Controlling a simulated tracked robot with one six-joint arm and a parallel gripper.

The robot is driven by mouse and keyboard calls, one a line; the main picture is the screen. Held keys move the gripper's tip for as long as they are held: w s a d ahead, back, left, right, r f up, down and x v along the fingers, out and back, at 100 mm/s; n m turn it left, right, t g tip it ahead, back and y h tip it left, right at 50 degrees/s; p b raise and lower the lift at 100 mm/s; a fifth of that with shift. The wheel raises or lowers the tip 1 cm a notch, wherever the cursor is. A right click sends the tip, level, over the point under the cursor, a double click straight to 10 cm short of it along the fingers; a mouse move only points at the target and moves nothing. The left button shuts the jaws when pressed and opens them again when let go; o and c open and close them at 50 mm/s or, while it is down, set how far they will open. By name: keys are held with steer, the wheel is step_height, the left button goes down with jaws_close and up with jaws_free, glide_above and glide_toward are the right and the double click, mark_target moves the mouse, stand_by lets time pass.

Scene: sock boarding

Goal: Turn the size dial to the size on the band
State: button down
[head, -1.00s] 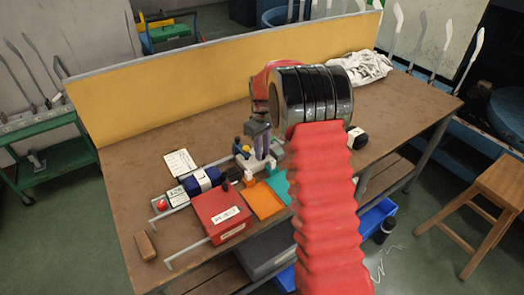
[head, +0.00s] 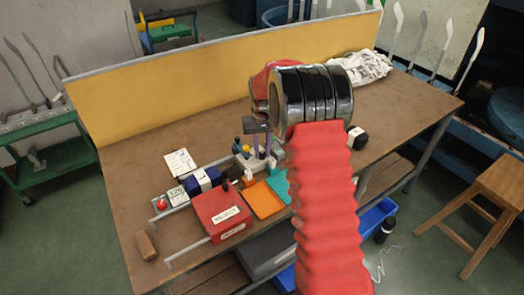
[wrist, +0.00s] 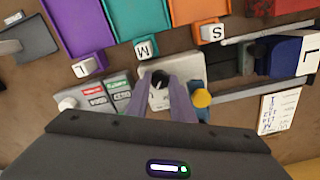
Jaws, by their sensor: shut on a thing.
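My gripper (wrist: 163,98) is shut on the black-topped size dial (wrist: 160,78) in the wrist view. Its grey-purple fingers hide the dial's sides and part of the pale face, so I cannot read its setting. In the head view my gripper (head: 259,150) reaches down to the pale dial unit among small fittings. The dark blue roll (wrist: 284,58) lies at the right of the wrist view. Its white band (wrist: 311,55) carries a dark mark that looks like an L. The same roll (head: 190,187) and band (head: 204,178) lie left of my gripper in the head view.
Purple (wrist: 72,25), teal (wrist: 135,20) and orange (wrist: 190,10) panels have white letter tags. A yellow-topped part (wrist: 202,98) stands close beside my fingers. The red box (head: 220,212) is at the table's front.

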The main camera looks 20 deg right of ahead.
mark_target(262, 153)
steer(key=shift+m, duration=0.9)
steer(key=c, duration=1.5)
jaws_free()
steer(key=shift+c, duration=0.2)
step_height(262, 153, up, 14)
steer(key=shift+f, duration=0.15)
